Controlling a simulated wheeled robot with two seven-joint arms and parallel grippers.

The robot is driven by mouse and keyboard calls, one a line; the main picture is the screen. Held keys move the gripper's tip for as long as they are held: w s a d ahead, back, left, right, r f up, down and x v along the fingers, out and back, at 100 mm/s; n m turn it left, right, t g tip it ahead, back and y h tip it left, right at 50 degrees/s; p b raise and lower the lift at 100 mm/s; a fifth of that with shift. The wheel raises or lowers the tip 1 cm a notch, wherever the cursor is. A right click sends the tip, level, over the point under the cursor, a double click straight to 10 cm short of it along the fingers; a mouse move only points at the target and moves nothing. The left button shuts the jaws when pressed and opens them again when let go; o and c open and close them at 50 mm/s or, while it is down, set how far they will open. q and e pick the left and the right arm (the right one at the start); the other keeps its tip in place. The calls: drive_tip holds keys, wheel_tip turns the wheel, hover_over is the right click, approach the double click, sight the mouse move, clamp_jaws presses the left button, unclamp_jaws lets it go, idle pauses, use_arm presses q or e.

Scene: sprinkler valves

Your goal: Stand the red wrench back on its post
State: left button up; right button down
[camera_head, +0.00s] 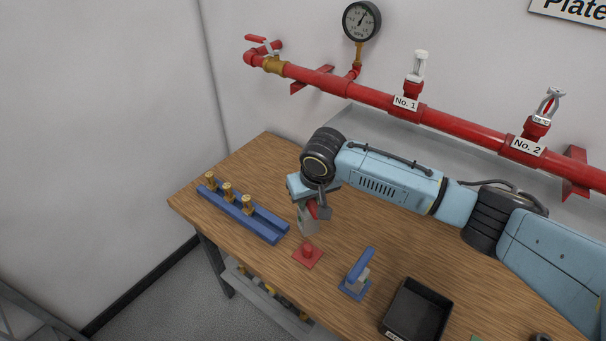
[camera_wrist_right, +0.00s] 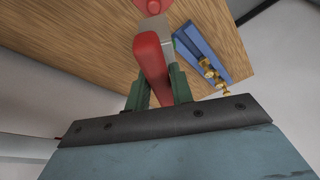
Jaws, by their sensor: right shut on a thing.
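My right gripper (camera_head: 313,203) is shut on the red wrench and holds it above the table; it also shows in the wrist view (camera_wrist_right: 160,92). The red wrench (camera_wrist_right: 150,62) has a red handle between the fingers and a grey head (camera_wrist_right: 155,24) pointing away from them. In the head view the wrench (camera_head: 308,222) hangs down, partly hidden by my gripper. The red post (camera_head: 307,251), on a square red base, stands on the table just below it. In the wrist view the red base (camera_wrist_right: 150,5) shows at the top edge. Whether wrench and post touch is unclear.
A blue wrench (camera_head: 360,266) stands on a blue base to the right. A black tray (camera_head: 443,294) lies further right. A blue rack (camera_head: 268,227) with brass fittings (camera_head: 228,190) is at left. A red pipe (camera_head: 380,97) with sprinklers and a gauge (camera_head: 361,20) runs along the wall.

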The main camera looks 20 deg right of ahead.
sight(309, 215)
drive_tip(key=shift+w, duration=0.15)
drive_tip(key=shift+s+r, duration=0.15)
drive_tip(key=shift+s, duration=0.2)
drive_tip(key=shift+p, duration=0.6)
wheel_tip(309, 215, down, 4)
drive_tip(key=shift+b, duration=0.6)
wheel_tip(309, 215, down, 2)
use_arm(q)
drive_tip(key=shift+s+f+g+b, duration=0.15)
drive_tip(key=shift+s, duration=0.8)
drive_tip(key=shift+s+f+g+b, duration=0.15)
drive_tip(key=shift+s, duration=0.8)
use_arm(e)
drive_tip(key=shift+f, duration=0.55)
use_arm(q)
drive_tip(key=shift+w+r+p, duration=0.1)
drive_tip(key=shift+r+p, duration=0.9)
drive_tip(key=shift+r, duration=0.2)
